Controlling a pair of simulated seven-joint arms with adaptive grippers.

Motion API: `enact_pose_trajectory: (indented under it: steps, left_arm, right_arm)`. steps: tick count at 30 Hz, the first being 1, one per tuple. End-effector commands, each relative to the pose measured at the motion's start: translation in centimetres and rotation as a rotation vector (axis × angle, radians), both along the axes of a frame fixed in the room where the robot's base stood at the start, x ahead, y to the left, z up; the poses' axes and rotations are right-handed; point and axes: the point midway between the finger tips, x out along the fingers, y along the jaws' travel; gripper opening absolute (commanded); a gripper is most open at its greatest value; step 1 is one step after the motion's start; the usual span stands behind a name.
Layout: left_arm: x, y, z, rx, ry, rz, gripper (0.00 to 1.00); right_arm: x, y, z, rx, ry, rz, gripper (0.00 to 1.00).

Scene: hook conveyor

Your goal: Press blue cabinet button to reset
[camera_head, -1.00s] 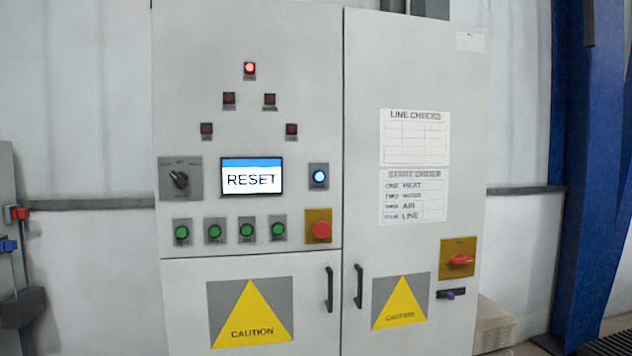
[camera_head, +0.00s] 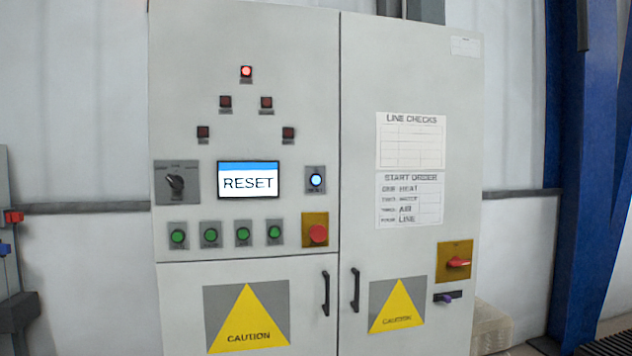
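The blue button (camera_head: 316,180) is lit and sits on a small grey plate on the cabinet's left door, right of the screen. The cabinet (camera_head: 408,60) is light grey with two columns of doors. Its screen (camera_head: 248,181) reads RESET under a blue band. A red lamp (camera_head: 246,71) glows at the top of the panel; the other lamps below it are dark red. Neither of my grippers is in view, and nothing covers the button.
Below the blue button is a red mushroom button (camera_head: 317,233) on a yellow plate. A row of green buttons (camera_head: 210,235) and a black rotary switch (camera_head: 176,183) are to the left. Black door handles (camera_head: 326,293) and a red switch (camera_head: 458,262) stick out.

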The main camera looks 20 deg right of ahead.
Motion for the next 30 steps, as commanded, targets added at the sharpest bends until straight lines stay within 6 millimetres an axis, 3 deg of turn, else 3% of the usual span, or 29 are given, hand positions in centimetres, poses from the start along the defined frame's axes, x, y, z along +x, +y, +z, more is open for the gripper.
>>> enact_pose_trajectory:
  steps: [2,15,30]
  left_arm:
    - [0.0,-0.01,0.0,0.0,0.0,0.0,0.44]
    - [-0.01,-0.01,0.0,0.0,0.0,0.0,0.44]
    - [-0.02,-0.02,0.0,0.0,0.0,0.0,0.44]
  right_arm:
    - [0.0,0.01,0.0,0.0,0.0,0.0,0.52]
    - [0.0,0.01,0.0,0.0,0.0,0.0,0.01]
    - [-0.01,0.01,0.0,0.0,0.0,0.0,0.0]
